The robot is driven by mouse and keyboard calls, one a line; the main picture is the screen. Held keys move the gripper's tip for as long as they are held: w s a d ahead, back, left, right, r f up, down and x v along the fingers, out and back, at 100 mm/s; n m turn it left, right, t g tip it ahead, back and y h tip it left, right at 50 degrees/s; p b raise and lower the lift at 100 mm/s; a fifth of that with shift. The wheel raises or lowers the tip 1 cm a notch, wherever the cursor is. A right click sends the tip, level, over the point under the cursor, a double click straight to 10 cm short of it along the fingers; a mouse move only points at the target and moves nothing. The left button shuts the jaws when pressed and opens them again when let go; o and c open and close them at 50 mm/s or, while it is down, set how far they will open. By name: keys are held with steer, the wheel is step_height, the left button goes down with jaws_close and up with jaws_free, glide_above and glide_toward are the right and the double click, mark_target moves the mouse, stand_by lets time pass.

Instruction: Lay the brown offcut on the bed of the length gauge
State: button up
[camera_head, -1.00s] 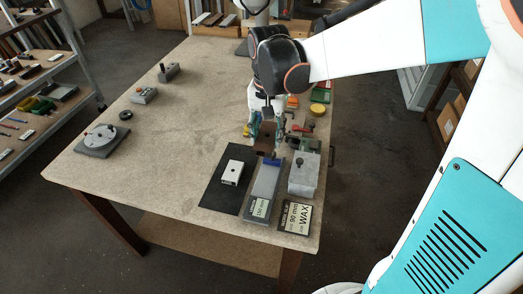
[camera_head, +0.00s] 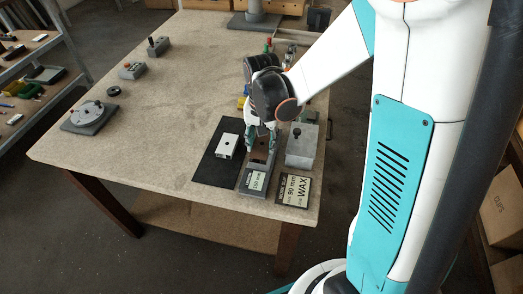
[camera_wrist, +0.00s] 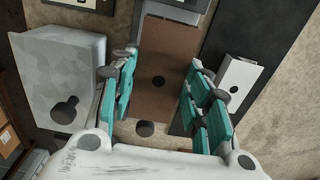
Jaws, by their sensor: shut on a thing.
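The brown offcut (camera_wrist: 168,50) is a flat brown piece with a dark round hole. It lies between the teal fingers of my gripper (camera_wrist: 162,78), which is shut on it. In the head view the gripper (camera_head: 261,150) is over the far part of the grey length gauge (camera_head: 246,180), and the brown offcut (camera_head: 262,143) shows only slightly between the fingers. The offcut is roughly lined up with the gauge's long direction and covers much of it in the wrist view. I cannot tell whether it touches the bed or hangs just above it.
A white profile piece (camera_head: 228,145) lies on a black mat (camera_head: 207,170) left of the gauge. A grey block with a black knob (camera_head: 302,150) stands close on the right. A WAX card (camera_head: 294,188) lies at the near right.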

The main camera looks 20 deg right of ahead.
mark_target(262, 150)
steer(key=shift+f+b, duration=0.55)
steer(key=shift+f, duration=1.25)
steer(key=shift+f, duration=0.15)
steer(key=o, duration=1.1)
steer(key=shift+c, duration=0.2)
step_height(262, 150, up, 13)
steer(key=p, duration=0.4)
steer(key=s+r+n+t, duration=0.6)
steer(key=s+r, duration=0.4)
steer(key=s, duration=0.4)
steer(key=shift+s+r+n+t, duration=0.2)
steer(key=shift+n+t, duration=0.2)
steer(key=shift+t, duration=0.2)
